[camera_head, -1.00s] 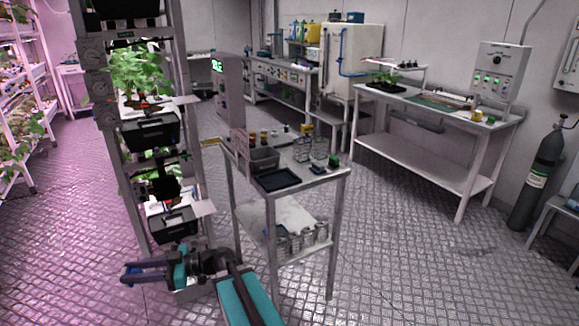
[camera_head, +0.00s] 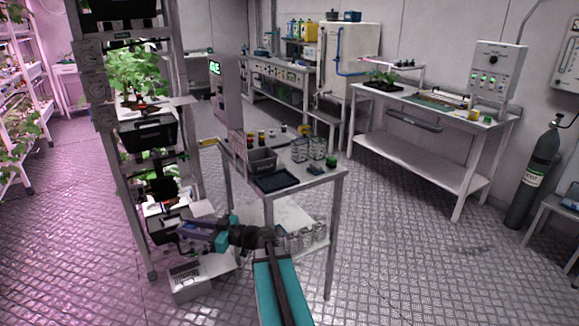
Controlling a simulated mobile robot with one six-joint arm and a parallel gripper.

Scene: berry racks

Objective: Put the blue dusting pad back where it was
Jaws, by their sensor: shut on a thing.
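I cannot tell whether the gripper touches the bin. A grey rack (camera_head: 108,120) with dark bins and green plants stands above and behind the gripper.
A white cart (camera_head: 310,184) stands right of the rack, with a dark tray (camera_head: 276,181), a grey bin (camera_head: 262,160) and jars on it. A light grey box (camera_head: 190,285) lies on the floor below the gripper. The floor on the right is open, short of a gas cylinder (camera_head: 535,170).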

